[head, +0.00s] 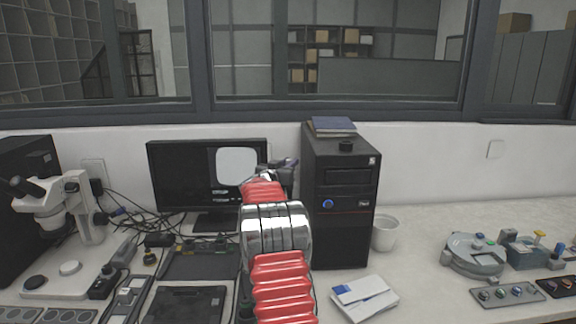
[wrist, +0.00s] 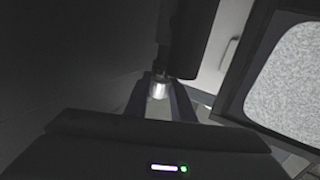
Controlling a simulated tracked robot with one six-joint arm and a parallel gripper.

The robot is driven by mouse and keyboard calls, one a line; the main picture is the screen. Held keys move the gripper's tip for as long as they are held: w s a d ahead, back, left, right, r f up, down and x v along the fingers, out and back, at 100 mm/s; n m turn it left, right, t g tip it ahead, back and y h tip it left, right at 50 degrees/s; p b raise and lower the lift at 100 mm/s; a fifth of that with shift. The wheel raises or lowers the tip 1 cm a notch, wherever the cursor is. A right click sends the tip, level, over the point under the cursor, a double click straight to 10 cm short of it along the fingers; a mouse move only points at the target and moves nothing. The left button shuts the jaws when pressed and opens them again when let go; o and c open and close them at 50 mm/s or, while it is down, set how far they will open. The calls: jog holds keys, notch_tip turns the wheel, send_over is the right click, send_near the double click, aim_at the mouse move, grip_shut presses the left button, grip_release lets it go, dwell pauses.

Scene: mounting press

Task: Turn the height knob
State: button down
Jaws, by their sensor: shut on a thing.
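My gripper (wrist: 160,92) shows in the wrist view, with its two dark fingers on either side of a small bright silver cylinder, which looks like the height knob (wrist: 159,88). The fingers are closed on its sides. A dark upright body (wrist: 192,38) stands just behind and above the knob. In the head view my gripper (head: 281,167) is small, between the monitor and the black tower, and my red and chrome arm covers part of it. The knob is hidden there.
The monitor (head: 175,180) is close on the left; its bright screen also shows in the wrist view (wrist: 289,88). The black computer tower (head: 341,225) stands close on the right. A microscope (head: 75,200), a white cup (head: 385,234) and a grey round device (head: 472,256) are farther off.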

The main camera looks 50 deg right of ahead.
jog(key=shift+r+n+t+y, duration=0.15)
jog(key=shift+n+t+y, duration=0.1)
jog(key=shift+n+t, duration=0.45)
jog(key=shift+r+n+t+y, duration=0.2)
jog(key=shift+n+t, duration=0.3)
jog(key=shift+t, duration=0.4)
jog(key=shift+f+n+t+y, duration=0.2)
jog(key=shift+n+t+y, duration=0.2)
jog(key=shift+t, duration=0.2)
jog(key=c, duration=1.5)
grip_release()
jog(key=shift+f, duration=0.1)
jog(key=shift+a, duration=0.1)
jog(key=shift+v, duration=6.85)
jog(key=shift+f, duration=0.1)
